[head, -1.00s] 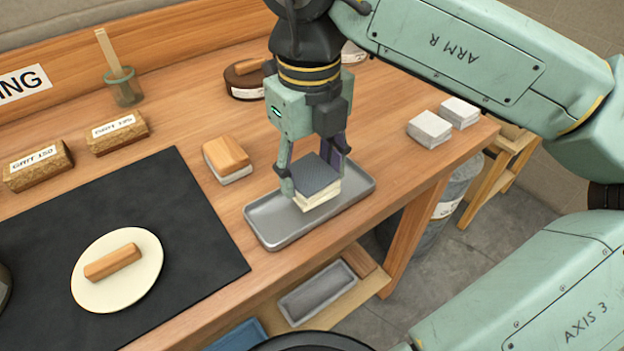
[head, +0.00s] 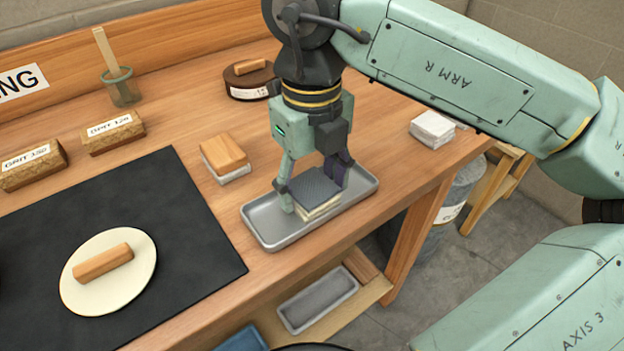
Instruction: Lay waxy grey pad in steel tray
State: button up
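The waxy grey pad (head: 316,184) has a dark grey, fine-textured top over pale cream layers. It lies flat inside the steel tray (head: 266,232), toward the tray's right half, and looks to rest on its floor. The tray is a long shallow grey metal dish near the bench's front edge. My gripper (head: 315,190) points down over the pad, one finger at its left side and one at its right rear. The fingers look spread a little wider than the pad. Contact with the pad's sides is hard to see, and the right fingertip is partly hidden.
A wooden block on a pale pad (head: 225,152) stands left of the tray. A black mat (head: 190,240) bears a cream disc with a wooden handle (head: 105,262). Grit blocks (head: 112,132), a brush jar (head: 121,88) and a dark round block (head: 248,80) stand behind; white blocks (head: 432,128) sit right.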

aim_at(311, 188)
jog(key=shift+o, duration=0.8)
jog(key=shift+r, duration=0.1)
jog(key=shift+r+p, duration=0.3)
jog(key=shift+p, duration=0.1)
jog(key=shift+w+r+b, duration=0.1)
jog(key=shift+r+b, duration=0.25)
notch_tip(311, 188, up, 11)
jog(key=b, duration=0.1)
jog(key=shift+a, duration=0.1)
